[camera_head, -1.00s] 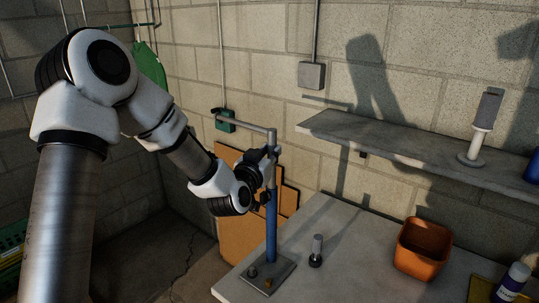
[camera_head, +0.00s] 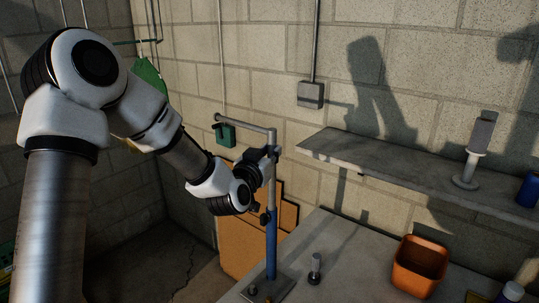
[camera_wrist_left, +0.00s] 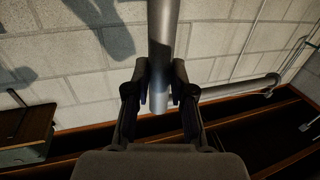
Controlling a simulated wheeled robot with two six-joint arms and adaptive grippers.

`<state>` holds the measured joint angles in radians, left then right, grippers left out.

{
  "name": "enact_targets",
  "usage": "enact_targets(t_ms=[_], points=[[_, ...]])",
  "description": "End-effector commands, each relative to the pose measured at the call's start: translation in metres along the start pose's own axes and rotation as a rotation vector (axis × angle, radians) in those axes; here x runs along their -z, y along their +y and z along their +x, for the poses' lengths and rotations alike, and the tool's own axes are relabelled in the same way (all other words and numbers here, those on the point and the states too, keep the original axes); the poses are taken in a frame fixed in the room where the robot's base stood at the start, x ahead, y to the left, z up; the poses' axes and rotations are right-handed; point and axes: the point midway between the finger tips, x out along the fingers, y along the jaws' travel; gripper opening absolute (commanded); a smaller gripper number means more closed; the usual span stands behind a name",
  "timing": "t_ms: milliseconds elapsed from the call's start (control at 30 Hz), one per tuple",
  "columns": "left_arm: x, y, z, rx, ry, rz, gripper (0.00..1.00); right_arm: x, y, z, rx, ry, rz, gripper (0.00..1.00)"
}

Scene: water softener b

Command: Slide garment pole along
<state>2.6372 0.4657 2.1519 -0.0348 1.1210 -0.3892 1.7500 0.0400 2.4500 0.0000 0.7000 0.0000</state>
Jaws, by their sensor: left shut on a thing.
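The garment pole (camera_head: 272,195) stands upright, with a grey upper tube coming out of a blue lower tube (camera_head: 271,245). A small dark clamp (camera_head: 265,218) sits where the two tubes meet. A grey horizontal arm (camera_head: 245,124) runs left from the top. Its base plate (camera_head: 268,289) rests on the table. My left gripper (camera_head: 270,158) is shut on the grey upper tube, below the top bend. In the left wrist view the grey tube (camera_wrist_left: 163,40) runs between the fingers (camera_wrist_left: 160,86). My right gripper is not in view.
The grey table (camera_head: 345,255) holds a small dark-footed cylinder (camera_head: 315,268) and an orange pot (camera_head: 420,265). A wall shelf (camera_head: 400,172) at right carries a grey cylinder on a stand (camera_head: 475,150). A green box (camera_head: 225,135) and a grey box (camera_head: 311,95) are on the wall.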

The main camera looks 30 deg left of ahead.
Motion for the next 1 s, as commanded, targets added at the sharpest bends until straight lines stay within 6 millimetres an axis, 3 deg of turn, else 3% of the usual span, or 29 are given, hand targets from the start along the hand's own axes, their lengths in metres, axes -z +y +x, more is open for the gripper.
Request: enact_targets(t_ms=[100, 833, 867, 933, 1000], points=[[0.013, 0.0, 0.0, 0.001, 0.006, 0.0, 0.0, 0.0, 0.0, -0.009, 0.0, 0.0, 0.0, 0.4], [0.062, 0.0, 0.0, 0.001, 0.004, 0.0, 0.0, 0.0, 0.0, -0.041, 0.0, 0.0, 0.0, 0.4], [0.061, 0.0, 0.0, 0.001, 0.004, 0.0, 0.27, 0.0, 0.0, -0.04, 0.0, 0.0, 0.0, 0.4], [0.06, 0.0, 0.0, 0.001, 0.003, 0.0, 0.51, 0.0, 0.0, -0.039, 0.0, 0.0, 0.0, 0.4], [0.059, 0.0, 0.0, 0.001, 0.002, 0.0, 0.52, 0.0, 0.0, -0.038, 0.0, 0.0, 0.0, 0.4]])
